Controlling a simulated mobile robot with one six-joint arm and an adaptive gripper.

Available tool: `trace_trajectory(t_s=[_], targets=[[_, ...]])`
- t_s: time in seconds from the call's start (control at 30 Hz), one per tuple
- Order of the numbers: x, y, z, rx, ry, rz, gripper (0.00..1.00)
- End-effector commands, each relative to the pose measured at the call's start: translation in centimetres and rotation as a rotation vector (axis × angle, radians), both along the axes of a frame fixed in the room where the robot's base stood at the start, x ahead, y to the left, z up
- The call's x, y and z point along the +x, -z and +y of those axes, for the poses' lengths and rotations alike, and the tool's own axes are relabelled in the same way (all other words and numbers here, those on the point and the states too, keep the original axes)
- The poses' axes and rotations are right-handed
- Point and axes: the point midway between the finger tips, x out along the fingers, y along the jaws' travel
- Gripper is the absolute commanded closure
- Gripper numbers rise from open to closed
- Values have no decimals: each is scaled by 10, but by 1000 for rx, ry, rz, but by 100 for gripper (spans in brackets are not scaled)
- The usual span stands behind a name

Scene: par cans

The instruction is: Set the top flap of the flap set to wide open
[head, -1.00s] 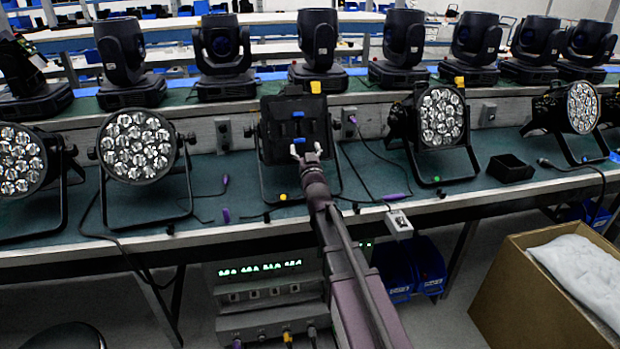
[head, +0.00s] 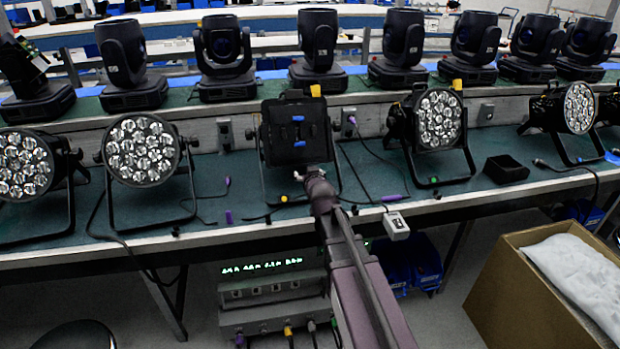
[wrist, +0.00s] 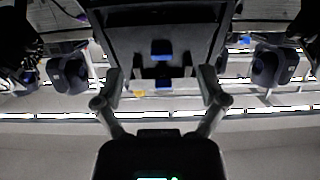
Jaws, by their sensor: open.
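The flap set (head: 285,133) is a black square unit on a stand at the middle of the bench. Its dark flaps lie across its front, and no lens shows. An upper blue tab (head: 298,118) and a lower blue tab (head: 299,144) mark it. My gripper (head: 316,177) is below and in front of it, its fingers partly hidden by my wrist. In the wrist view my gripper (wrist: 161,76) is open, with fingers spread either side of two blue tabs, the larger one (wrist: 161,49) on a dark panel. I see no contact with a flap.
Par cans stand to the left (head: 141,150) and right (head: 439,119). Moving-head lights (head: 319,50) line the shelf behind. A purple-ended cable (head: 375,197) lies on the bench. A cardboard box (head: 545,290) is on the floor at right.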

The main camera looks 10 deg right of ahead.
Motion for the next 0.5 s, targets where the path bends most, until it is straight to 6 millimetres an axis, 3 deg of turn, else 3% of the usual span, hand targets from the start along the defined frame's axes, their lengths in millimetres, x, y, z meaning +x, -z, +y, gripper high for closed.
trace_trajectory(t_s=[0.2, 0.5], targets=[[-17, 6, 0, 0, 0, 109, 9], [-27, 13, 0, 0, 0, 171, 9]])
